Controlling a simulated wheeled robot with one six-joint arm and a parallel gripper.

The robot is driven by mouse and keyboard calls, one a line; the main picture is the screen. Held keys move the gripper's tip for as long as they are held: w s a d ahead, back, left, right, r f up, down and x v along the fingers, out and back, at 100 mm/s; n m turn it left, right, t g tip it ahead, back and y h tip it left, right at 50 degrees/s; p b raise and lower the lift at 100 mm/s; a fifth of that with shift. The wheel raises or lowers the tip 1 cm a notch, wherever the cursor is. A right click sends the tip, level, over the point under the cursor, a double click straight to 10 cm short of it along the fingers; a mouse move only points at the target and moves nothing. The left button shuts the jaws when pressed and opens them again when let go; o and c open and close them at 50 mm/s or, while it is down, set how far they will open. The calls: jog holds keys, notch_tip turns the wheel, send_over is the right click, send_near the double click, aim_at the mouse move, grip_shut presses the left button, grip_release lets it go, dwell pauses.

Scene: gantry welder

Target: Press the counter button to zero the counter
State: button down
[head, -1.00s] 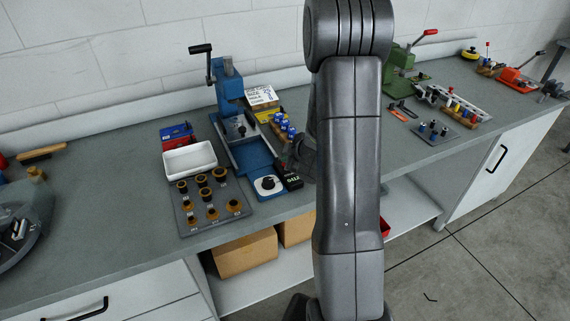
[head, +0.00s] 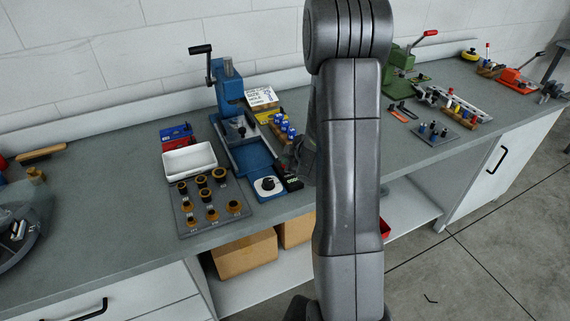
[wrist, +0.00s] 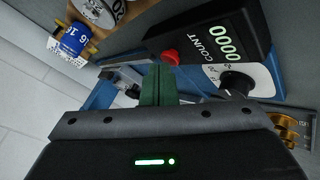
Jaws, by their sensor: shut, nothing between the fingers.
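The counter (wrist: 212,40) is a black box with a lit display reading 0000 and the label COUNT in the wrist view. Its red button (wrist: 170,57) sticks out at the near left corner. My gripper (wrist: 158,70) is shut and empty, its green fingers pressed together. The fingertips are right beside the button in the picture; whether they touch it I cannot tell. In the head view the counter (head: 293,183) is a small dark box at the bench's front, partly hidden by my gripper, whose fingertips do not show clearly there.
A blue press (head: 229,95) stands behind the counter, with a white dial plate (head: 268,188) beside it. A rack of blue-topped parts (head: 285,127) is close to my arm. A grey tray of brass-coloured parts (head: 186,226) and a white bin (head: 190,160) lie to the left.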

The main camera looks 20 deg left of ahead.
jog(key=shift+r+p, duration=0.55)
jog(key=shift+r, duration=0.15)
notch_tip(320, 180, up, 5)
jog(key=p, duration=0.5)
jog(key=shift+r, duration=0.1)
dwell(0.5)
